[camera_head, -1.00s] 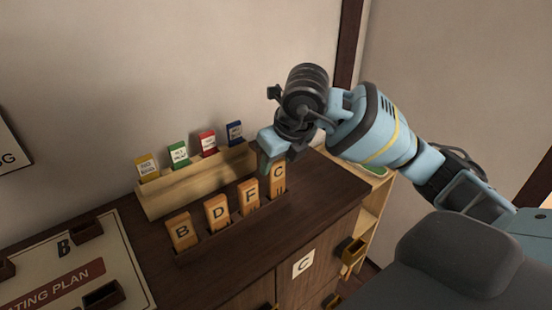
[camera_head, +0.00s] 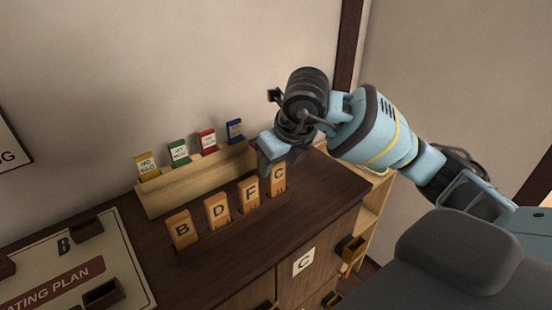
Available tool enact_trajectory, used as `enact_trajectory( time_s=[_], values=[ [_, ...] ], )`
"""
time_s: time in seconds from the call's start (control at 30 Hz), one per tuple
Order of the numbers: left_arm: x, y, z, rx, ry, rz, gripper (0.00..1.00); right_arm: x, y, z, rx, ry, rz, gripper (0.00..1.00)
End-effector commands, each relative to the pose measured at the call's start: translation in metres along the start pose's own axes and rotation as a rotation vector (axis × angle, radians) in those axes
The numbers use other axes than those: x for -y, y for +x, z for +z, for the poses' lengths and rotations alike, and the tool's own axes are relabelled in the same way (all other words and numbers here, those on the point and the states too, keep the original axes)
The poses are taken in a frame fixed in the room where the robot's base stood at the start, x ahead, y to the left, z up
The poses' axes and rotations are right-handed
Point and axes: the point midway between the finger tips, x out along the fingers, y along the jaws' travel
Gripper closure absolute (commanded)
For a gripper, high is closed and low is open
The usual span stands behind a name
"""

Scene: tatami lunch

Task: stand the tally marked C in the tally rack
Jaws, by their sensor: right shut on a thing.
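The tally marked C (camera_head: 279,182) is a wooden tablet with a black letter. It stands upright at the right end of the dark tally rack (camera_head: 213,243), in line with the tallies B (camera_head: 182,230), D (camera_head: 217,211) and F (camera_head: 248,194). My right gripper (camera_head: 272,163) comes down from above and is shut on the top of the C tally. The gripper covers the tally's upper edge, and I cannot tell whether its foot rests fully on the slot's bottom. My left gripper is out of view.
Behind the tallies a pale wooden holder (camera_head: 185,195) carries several coloured cards. A seating plan board (camera_head: 105,255) with small dark blocks lies at the left. The cabinet front has a door marked C (camera_head: 303,262). The wall is close behind.

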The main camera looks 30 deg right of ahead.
Motion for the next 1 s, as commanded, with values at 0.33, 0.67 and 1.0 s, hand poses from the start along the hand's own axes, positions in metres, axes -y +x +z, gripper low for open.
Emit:
enact_trajectory(
  time_s=[0.33,0.67,1.0],
  values=[
    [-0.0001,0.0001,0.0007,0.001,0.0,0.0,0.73,0.0001,0.0011,-0.0005,0.001,0.0,0.0,0.94],
    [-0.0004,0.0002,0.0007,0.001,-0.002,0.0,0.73,0.0001,0.0049,-0.0019,0.001,0.0,0.0,0.94],
    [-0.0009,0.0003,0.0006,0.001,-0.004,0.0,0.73,0.0,0.0049,-0.0018,0.001,0.0,0.0,0.36]
  ],
)
